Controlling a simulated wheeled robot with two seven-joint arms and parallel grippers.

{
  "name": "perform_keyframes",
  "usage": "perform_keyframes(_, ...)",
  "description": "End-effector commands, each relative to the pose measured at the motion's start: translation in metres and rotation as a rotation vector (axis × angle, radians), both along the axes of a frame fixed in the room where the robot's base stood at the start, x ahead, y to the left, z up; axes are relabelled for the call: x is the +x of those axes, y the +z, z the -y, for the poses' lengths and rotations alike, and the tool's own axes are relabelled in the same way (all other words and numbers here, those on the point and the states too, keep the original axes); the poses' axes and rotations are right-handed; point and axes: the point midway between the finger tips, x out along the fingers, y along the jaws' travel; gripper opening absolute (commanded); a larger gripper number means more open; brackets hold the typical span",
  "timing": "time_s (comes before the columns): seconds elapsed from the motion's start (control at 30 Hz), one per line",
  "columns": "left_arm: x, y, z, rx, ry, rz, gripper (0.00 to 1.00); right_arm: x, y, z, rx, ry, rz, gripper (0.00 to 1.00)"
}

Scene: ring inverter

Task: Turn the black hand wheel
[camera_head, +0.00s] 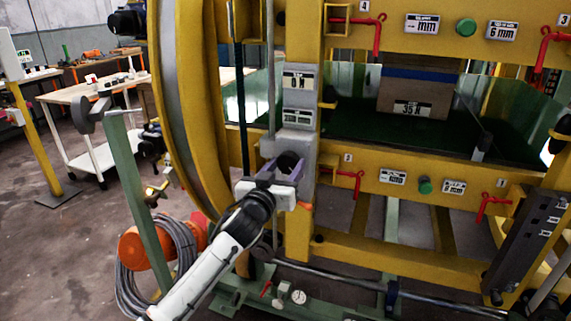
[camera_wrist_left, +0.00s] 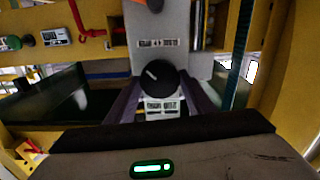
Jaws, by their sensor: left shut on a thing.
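The black hand wheel (camera_wrist_left: 158,78) is a round dark knob with a short white mark, on a grey housing (camera_wrist_left: 168,30) in the left wrist view. In the head view the wheel (camera_head: 289,161) is partly hidden by my gripper, on the grey column of the yellow machine. My left gripper (camera_head: 282,175) reaches it from the lower left. Its purple fingers lie on either side of the wheel and are shut on it. The exact contact is dark in the wrist view. My right gripper is not in view.
The yellow ring frame (camera_head: 183,110) stands just left of the wheel. Red hooked handles (camera_head: 357,180) and green buttons (camera_head: 425,186) sit on the yellow beams to the right. A green post (camera_head: 135,190) and coiled grey hose (camera_head: 140,270) are at the left. Open floor lies farther left.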

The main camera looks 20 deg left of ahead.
Motion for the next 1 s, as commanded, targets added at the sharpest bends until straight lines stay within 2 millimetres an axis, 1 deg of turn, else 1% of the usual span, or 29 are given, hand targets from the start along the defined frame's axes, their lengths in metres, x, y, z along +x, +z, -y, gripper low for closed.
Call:
perform_keyframes(0.2, 0.0, 0.001, 0.0, 0.198, 0.0, 0.006, 0.26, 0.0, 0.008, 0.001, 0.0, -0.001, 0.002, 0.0)
perform_keyframes(0.5, 0.0, 0.0, 0.0, 0.413, 0.0, 0.013, 0.26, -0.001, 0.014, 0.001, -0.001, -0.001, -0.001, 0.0)
perform_keyframes(0.73, 0.0, 0.0, 0.001, 0.506, 0.0, 0.017, 0.26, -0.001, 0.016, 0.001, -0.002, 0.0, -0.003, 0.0)
perform_keyframes(1.0, 0.0, -0.001, 0.001, 0.543, 0.0, 0.018, 0.26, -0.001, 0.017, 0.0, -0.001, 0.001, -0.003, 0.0)
